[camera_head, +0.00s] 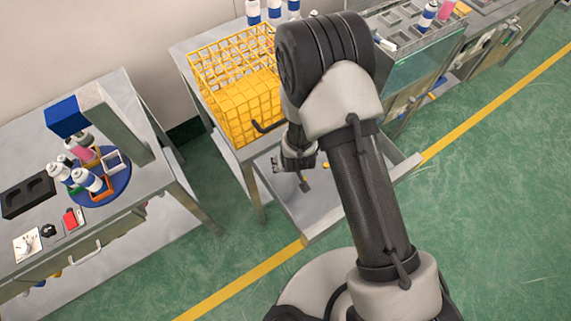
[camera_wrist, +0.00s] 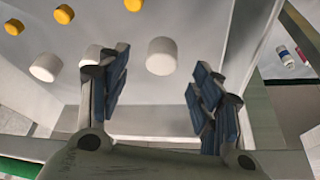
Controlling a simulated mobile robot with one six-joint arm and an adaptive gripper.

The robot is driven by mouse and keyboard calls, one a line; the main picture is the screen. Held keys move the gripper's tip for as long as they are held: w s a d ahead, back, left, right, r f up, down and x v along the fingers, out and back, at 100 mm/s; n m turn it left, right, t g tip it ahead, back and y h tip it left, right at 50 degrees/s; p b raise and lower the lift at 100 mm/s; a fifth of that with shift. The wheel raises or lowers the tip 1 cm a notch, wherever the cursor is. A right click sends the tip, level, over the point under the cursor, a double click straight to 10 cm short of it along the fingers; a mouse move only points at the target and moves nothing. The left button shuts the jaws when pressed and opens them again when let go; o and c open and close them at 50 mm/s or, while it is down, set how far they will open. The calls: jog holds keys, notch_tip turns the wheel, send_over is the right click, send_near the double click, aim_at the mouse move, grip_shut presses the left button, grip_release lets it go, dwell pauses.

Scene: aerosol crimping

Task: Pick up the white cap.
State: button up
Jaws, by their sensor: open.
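A white cap (camera_wrist: 161,56) shows in the wrist view, in the gap between the two blue-padded fingers of my gripper (camera_wrist: 160,76) and a little beyond them. My gripper is open with nothing in it. A second white cap (camera_wrist: 46,67) lies to the left, outside the fingers, and another pale cap (camera_wrist: 92,53) is partly hidden by the left finger. In the head view my gripper (camera_head: 299,166) hangs over an open grey drawer (camera_head: 330,222); the white caps cannot be made out there.
Yellow caps (camera_wrist: 63,14) lie on the same grey surface, beyond the white ones. The drawer's wall (camera_wrist: 238,50) rises right of the fingers. A yellow wire basket (camera_head: 235,85) stands above the drawer. A bench with a blue turntable (camera_head: 118,178) and cans is at left.

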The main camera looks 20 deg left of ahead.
jog(key=x, duration=0.2)
jog(key=b+x, duration=0.1)
jog(key=x, duration=0.1)
jog(key=b+x, duration=0.1)
jog(key=x, duration=0.1)
jog(key=shift+w+a+f, duration=0.25)
jog(key=shift+w+a, duration=0.05)
jog(key=shift+a, duration=0.1)
jog(key=shift+c, duration=0.4)
jog(key=c, duration=0.7)
